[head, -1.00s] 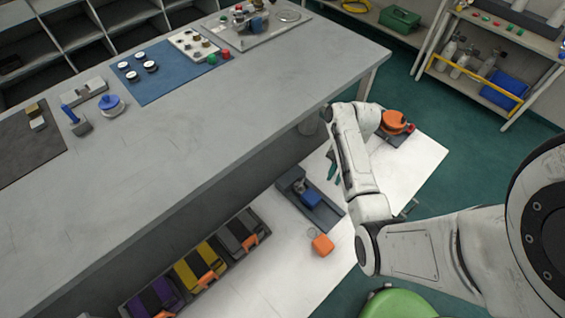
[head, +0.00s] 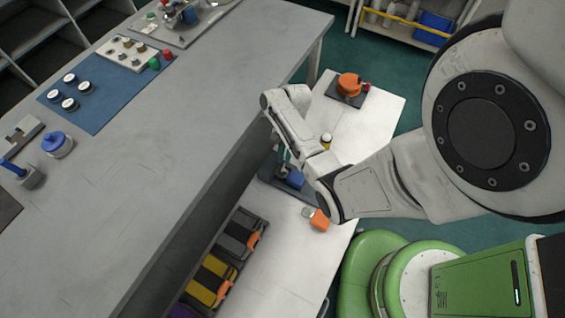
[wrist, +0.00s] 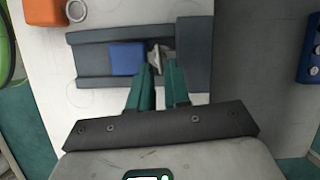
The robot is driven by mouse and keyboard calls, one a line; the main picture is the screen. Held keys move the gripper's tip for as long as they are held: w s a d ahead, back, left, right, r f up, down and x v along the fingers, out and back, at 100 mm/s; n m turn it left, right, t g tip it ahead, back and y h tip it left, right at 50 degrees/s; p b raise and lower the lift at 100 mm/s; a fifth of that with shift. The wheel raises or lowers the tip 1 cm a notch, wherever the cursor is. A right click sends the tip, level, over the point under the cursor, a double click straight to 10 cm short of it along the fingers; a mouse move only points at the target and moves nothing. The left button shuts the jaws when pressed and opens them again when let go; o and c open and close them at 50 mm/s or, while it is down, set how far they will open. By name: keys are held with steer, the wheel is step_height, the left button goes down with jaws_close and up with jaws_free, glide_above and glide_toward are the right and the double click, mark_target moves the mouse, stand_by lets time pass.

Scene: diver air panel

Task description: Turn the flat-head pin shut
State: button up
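The flat-head pin (wrist: 156,56) shows in the wrist view as a small pale metal piece in a dark grey fixture (wrist: 92,58), just right of a blue block (wrist: 127,58). The fixture (head: 273,186) and blue block (head: 292,180) also show in the head view, partly behind my arm. My gripper (wrist: 159,66) has two green fingers that stand apart, with their tips at the near side of the pin. I cannot tell whether they touch it. In the head view the gripper (head: 284,162) is over the fixture and mostly hidden.
The fixture sits on a low white table (head: 350,135) beside the tall grey bench (head: 150,170). An orange tag with a ring (head: 318,218), a yellow-topped item (head: 326,141) and an orange knob (head: 349,84) are nearby. Yellow and grey cases (head: 210,280) lie along the bench.

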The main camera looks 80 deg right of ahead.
mark_target(283, 166)
steer(key=shift+x, duration=1.85)
steer(key=shift+c, duration=0.3)
jaws_close()
